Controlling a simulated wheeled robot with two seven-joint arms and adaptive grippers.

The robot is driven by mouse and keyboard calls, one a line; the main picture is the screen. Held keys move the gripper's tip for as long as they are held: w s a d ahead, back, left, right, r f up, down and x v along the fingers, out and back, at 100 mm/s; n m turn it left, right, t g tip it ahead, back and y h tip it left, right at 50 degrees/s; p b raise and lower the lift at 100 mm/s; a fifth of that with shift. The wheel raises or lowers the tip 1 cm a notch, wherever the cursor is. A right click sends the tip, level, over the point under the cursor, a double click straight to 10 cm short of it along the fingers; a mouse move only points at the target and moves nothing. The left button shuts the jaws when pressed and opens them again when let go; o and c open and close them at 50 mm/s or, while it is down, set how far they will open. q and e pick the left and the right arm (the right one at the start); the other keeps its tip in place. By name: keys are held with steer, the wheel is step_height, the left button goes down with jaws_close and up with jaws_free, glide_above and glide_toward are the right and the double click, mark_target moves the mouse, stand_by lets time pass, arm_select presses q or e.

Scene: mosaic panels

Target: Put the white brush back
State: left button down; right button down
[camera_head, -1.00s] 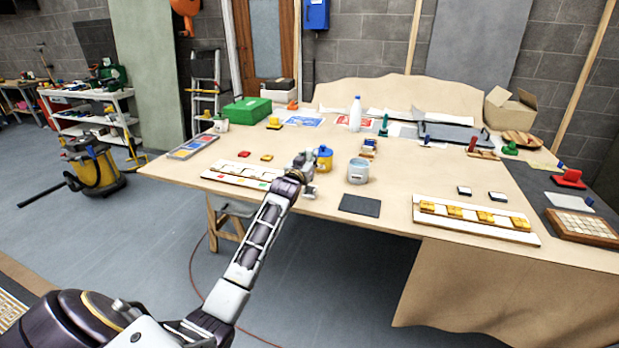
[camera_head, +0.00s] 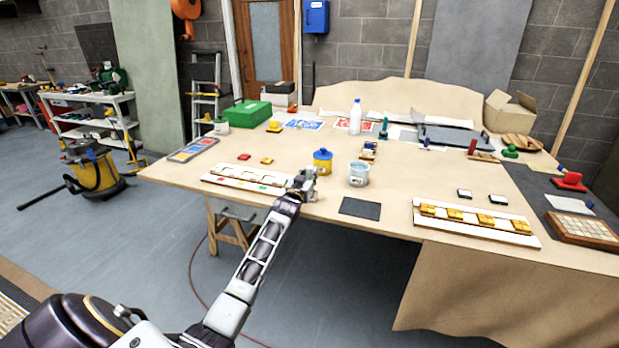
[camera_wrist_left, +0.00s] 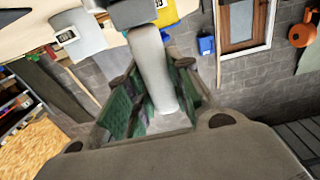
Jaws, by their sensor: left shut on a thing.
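My left gripper (camera_head: 304,183) is over the near edge of the table, beside the right end of a white panel with coloured tiles (camera_head: 240,180). In the left wrist view its green-padded fingers are shut on a pale handle, the white brush (camera_wrist_left: 153,75). In the head view I cannot make out the brush apart from the gripper. My right gripper is not in view.
A yellow pot with a blue lid (camera_head: 322,162) and a light grey-blue tin (camera_head: 358,174) stand just behind and right of the gripper. A dark flat mat (camera_head: 360,208) lies right of it. A second panel with golden tiles (camera_head: 475,222) lies farther right.

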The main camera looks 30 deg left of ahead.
arm_select(q)
steer(key=shift+f, duration=0.25)
steer(key=shift+f, duration=0.1)
steer(key=c, duration=1.3)
jaws_free()
steer(key=shift+v, duration=6)
